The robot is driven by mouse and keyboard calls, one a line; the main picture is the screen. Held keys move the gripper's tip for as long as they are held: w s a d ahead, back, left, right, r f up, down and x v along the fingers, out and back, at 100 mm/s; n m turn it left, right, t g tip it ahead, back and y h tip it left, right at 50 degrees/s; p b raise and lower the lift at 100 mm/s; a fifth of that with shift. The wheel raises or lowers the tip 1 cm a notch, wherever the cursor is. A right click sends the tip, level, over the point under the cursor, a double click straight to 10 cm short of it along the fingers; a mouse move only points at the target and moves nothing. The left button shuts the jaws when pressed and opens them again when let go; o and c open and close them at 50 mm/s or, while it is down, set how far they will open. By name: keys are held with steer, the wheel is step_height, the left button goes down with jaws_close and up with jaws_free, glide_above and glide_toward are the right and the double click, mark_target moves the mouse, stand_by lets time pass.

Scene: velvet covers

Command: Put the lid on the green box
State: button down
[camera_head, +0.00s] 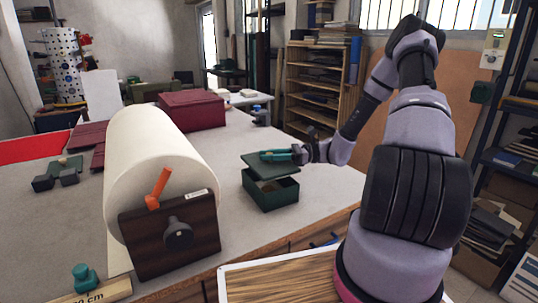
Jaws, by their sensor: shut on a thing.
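The green box (277,195) stands open on the grey table, right of the big paper roll. Whether the lid touches the box's back rim is hard to tell.
The large white roll (150,150) with its dark wooden end plate (170,250) stands close left of the box. A dark red box (192,110) sits farther back. Small dark blocks (55,181) lie at the left. The grey table (232,148) is clear behind the green box.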

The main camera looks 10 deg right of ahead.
steer(key=shift+f, duration=2.1)
steer(key=c, duration=0.5)
jaws_free()
steer(key=shift+c, duration=0.2)
steer(key=s+d, duration=0.1)
steer(key=d, duration=1)
steer(key=n+g+h, duration=0.3)
steer(key=n+h, duration=0.6)
steer(key=h, duration=0.2)
glide_toward(269, 166)
steer(key=s+d+r, duration=0.1)
steer(key=s+r, duration=0.5)
steer(key=s, duration=0.1)
steer(key=s+r+n+t+h, duration=0.4)
steer(key=s+r+n+t, duration=0.2)
steer(key=s+r, duration=0.7)
steer(key=shift+r+t+h, duration=0.4)
steer(key=shift+r+t, duration=0.6)
steer(key=shift+r, duration=0.5)
